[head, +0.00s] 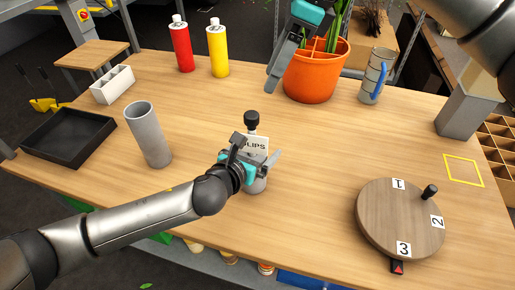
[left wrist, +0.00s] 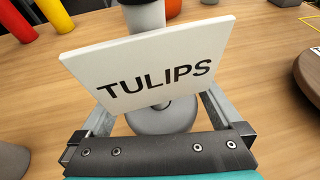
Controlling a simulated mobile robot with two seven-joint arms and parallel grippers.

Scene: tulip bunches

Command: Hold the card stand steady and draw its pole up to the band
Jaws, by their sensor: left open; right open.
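The card stand has a white card (head: 258,144) reading "TULIPS", a black knob (head: 251,119) on top and a round grey base (head: 257,186). In the left wrist view the card (left wrist: 150,65) hides part of the grey pole (left wrist: 144,15) in front of the base (left wrist: 162,115). My left gripper (head: 257,154) is open at the stand, one finger on each side of it; contact is not clear. My right gripper (head: 274,78) is open and empty, high beside the orange pot, away from the stand. I cannot make out a band on the pole.
A grey cylinder (head: 148,134) stands left of the stand. A round wooden turntable (head: 385,225) with numbers lies at right. The orange pot (head: 313,80), red bottle (head: 182,48) and yellow bottle (head: 218,52) stand behind. A black tray (head: 50,152) is at far left.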

